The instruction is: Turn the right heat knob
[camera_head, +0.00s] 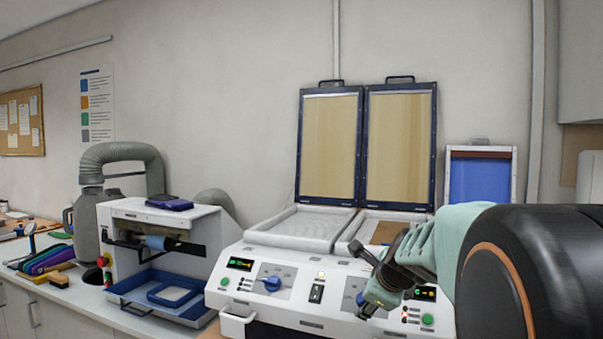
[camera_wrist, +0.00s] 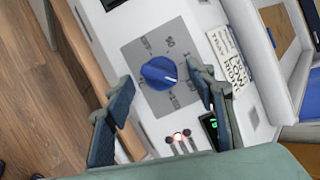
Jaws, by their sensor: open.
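The right heat knob (camera_wrist: 159,73) is a round blue knob with a raised grip bar on a grey marked plate (camera_wrist: 131,49). In the wrist view it lies ahead of my gripper, between the lines of the two fingers. My gripper (camera_wrist: 160,98) is open and empty, and no contact with the knob shows. In the head view my gripper (camera_head: 372,277) is over the right part of the white machine's front panel, and a bit of blue knob (camera_head: 360,299) shows beside it, mostly hidden. The left heat knob (camera_head: 271,284) is blue and uncovered.
The white forming machine (camera_head: 240,302) has two raised framed lids (camera_head: 330,145). A grinder-like machine (camera_head: 213,228) stands at left. My arm hides the panel's far right.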

